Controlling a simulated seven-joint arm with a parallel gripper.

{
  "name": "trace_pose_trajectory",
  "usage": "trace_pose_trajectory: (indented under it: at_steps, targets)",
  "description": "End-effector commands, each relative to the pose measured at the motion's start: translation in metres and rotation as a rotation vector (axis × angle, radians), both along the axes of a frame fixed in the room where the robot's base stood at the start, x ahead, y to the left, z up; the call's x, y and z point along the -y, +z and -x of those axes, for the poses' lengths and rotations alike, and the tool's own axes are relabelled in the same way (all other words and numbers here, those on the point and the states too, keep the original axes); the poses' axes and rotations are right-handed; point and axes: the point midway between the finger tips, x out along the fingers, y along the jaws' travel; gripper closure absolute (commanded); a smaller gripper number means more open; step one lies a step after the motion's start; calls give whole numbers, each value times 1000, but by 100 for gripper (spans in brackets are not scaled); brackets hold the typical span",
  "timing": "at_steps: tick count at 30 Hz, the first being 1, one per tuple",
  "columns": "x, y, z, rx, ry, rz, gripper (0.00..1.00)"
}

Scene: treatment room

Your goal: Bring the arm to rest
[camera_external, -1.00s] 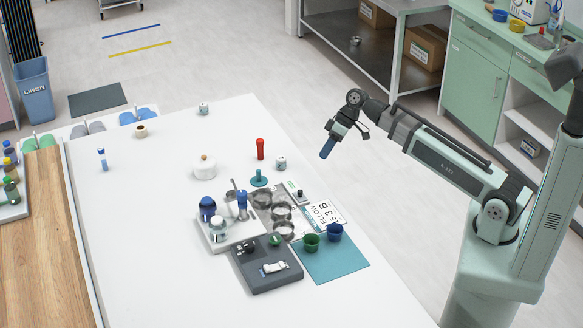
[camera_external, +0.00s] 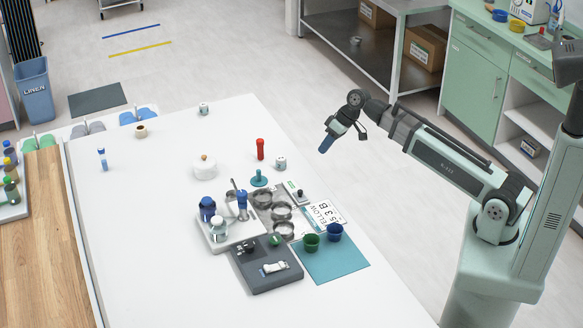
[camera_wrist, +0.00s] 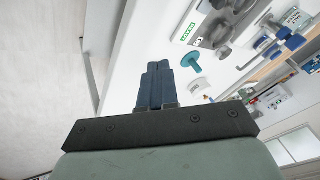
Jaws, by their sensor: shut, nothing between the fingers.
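My gripper (camera_external: 326,144) hangs in the air beside the right edge of the white table (camera_external: 130,230), with its blue fingers pointing down. In the wrist view the blue fingers of my gripper (camera_wrist: 157,68) are together with nothing between them. My arm reaches in from the right side of the external view, its elbow bent and the wrist raised above table height. Nothing touches the fingers.
The table holds a red-topped tube (camera_external: 260,149), a white lidded pot (camera_external: 205,167), a teal stamp-like piece (camera_external: 259,178), a grey tray (camera_external: 268,283), and blue (camera_external: 335,232) and green (camera_external: 311,242) cups on a teal mat (camera_external: 345,265). Floor is clear right of the table.

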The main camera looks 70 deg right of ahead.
Motion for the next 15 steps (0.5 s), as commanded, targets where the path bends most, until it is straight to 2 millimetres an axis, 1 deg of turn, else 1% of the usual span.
trace_pose_trajectory:
  at_steps: [2, 3, 6, 11, 14, 15]
  targets:
    - [12, -9, 4, -9, -65, 45, 100]
    - [16, -19, 6, -21, -87, 61, 100]
    - [23, -40, 9, -50, -121, 85, 100]
    - [28, -78, 18, -103, -153, 116, 100]
    - [28, -106, 26, -142, -164, 136, 100]
    - [28, -118, 30, -160, -167, 145, 100]
